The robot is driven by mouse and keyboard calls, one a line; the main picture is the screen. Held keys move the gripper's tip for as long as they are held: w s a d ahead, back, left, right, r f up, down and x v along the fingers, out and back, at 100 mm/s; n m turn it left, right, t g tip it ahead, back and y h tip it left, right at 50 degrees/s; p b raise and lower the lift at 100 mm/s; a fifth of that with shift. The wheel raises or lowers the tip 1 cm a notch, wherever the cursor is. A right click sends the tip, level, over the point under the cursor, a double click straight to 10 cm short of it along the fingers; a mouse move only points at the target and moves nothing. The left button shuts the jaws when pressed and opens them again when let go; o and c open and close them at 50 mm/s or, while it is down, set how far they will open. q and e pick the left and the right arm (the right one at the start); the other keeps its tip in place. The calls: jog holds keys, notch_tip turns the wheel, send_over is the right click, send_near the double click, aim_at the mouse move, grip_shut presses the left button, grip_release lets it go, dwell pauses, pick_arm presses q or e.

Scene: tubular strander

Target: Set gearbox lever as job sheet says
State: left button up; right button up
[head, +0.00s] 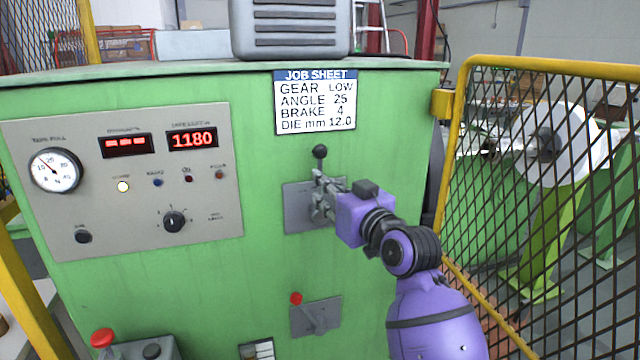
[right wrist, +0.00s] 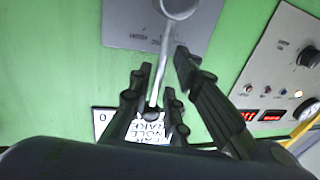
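The gearbox lever shows in the head view as a black knob (head: 320,151) above a grey plate (head: 294,222). In the right wrist view its metal rod (right wrist: 158,75) runs from a round hub down to the dark knob, so the lever stands roughly upright in the head view. My right gripper (head: 318,195) is in front of the plate; in the right wrist view its dark fingers (right wrist: 163,64) are apart on both sides of the rod, with visible gaps. The plate reads HIGH on one side. The job sheet (head: 315,102) reads GEAR LOW. My left gripper is out of view.
A gauge-and-display panel (head: 120,180) is at the left. A red-knobbed lever (head: 297,299) is below the gearbox plate. A yellow-framed mesh guard (head: 545,180) stands close at the right of my right arm.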

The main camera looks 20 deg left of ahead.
jog(key=shift+x, duration=1.75)
jog(key=shift+c, duration=0.2)
grip_shut()
